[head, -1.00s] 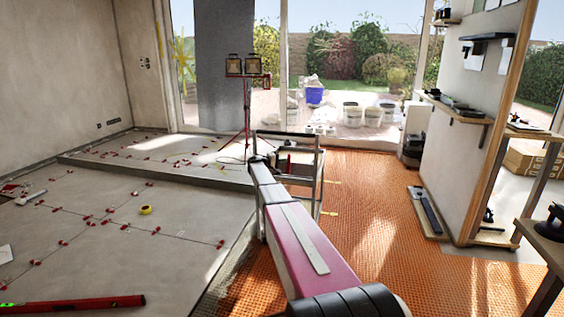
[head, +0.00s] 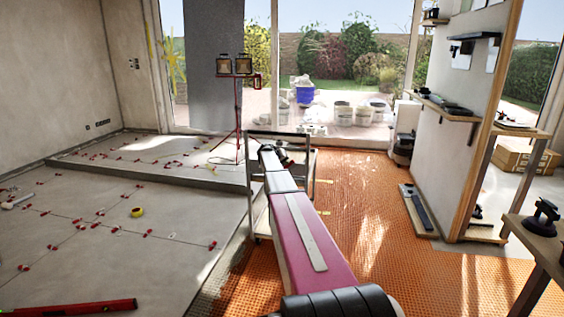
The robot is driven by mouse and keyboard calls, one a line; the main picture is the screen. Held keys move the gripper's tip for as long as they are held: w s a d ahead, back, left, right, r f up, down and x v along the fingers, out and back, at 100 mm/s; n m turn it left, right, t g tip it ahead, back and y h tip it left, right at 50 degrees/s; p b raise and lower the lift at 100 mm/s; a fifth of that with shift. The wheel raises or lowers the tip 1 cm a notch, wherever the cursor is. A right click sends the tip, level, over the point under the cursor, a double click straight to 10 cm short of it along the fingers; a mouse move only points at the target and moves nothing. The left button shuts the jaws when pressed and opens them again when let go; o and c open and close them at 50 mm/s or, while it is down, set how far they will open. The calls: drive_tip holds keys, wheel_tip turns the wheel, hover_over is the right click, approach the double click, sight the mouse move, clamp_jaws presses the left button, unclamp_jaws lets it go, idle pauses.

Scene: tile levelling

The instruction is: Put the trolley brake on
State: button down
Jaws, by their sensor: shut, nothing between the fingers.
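The trolley (head: 314,185) is a grey metal frame with upright posts and a top rail, standing at the edge of the orange matting ahead of me. My arm stretches out over it and hides much of its middle and lower part. My gripper (head: 285,157) is small at the far end of the arm, by the trolley's upper frame, shut and empty. I cannot tell whether it touches the frame.
A raised tiled step (head: 150,172) lies left of the trolley, with a red work-light stand (head: 238,110) on it. A yellow tape roll (head: 137,212) and a red level (head: 75,307) lie on the left floor. A wooden bench (head: 535,235) stands right. The orange matting (head: 370,230) is mostly clear.

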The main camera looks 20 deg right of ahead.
drive_tip(key=shift+s+d+f+y, duration=0.3)
drive_tip(key=shift+s+d+f, duration=0.2)
drive_tip(key=shift+d, duration=0.15)
idle(0.4)
drive_tip(key=w+d+r+v, duration=0.1)
drive_tip(key=r+v, duration=0.1)
drive_tip(key=v, duration=1)
drive_tip(key=shift+a+r, duration=0.2)
drive_tip(key=shift+a, duration=0.1)
drive_tip(key=shift+w, duration=0.1)
